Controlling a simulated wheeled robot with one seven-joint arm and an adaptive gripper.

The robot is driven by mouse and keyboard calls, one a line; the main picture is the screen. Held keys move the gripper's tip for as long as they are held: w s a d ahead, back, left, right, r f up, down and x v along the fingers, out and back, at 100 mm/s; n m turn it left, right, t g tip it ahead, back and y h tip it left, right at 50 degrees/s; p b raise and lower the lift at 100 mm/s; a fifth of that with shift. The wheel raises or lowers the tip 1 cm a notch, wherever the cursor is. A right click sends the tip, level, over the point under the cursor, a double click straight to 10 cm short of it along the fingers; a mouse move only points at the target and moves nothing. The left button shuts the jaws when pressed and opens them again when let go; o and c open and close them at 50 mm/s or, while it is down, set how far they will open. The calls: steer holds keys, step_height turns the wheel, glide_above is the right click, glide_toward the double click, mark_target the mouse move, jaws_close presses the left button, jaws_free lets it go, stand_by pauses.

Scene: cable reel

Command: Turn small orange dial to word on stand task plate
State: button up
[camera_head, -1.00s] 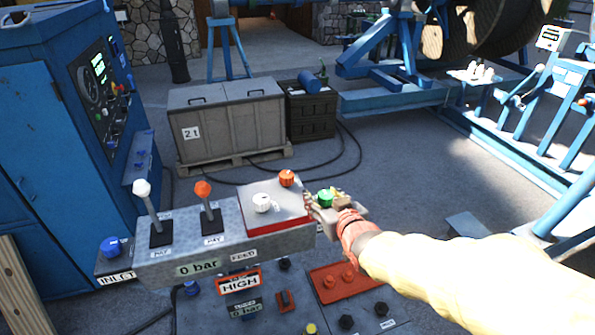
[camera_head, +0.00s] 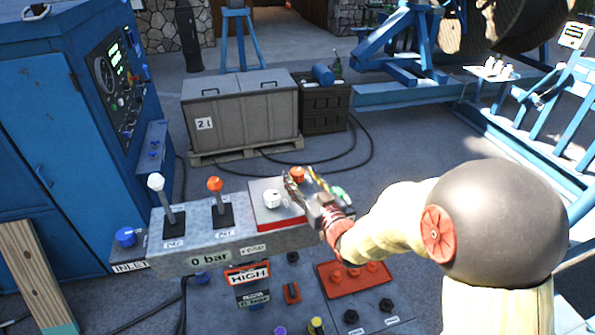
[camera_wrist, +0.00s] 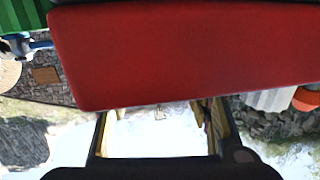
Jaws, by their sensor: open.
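The small orange dial (camera_head: 297,173) stands at the back edge of the stand's grey-topped, red-sided plate (camera_head: 280,223), with a white dial (camera_head: 273,199) in front of it and to its left. An orange piece (camera_wrist: 306,98), likely this dial, shows at the right edge of the wrist view. My gripper (camera_head: 304,184) is open over the plate's right side, its fingers close to the orange dial. I cannot tell whether they touch it. In the wrist view the open fingers (camera_wrist: 160,115) have nothing visible between them. Any word on the plate is unreadable.
A green dial (camera_head: 337,193) is just right of my gripper. Two levers, one white-knobbed (camera_head: 156,183) and one orange-knobbed (camera_head: 215,185), rise left of the plate. A red panel with knobs (camera_head: 330,287) sits lower in front. A blue cabinet (camera_head: 40,130) stands at left.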

steer(key=shift+x, duration=1.35)
steer(key=shift+c, duration=0.8)
steer(key=c, duration=1)
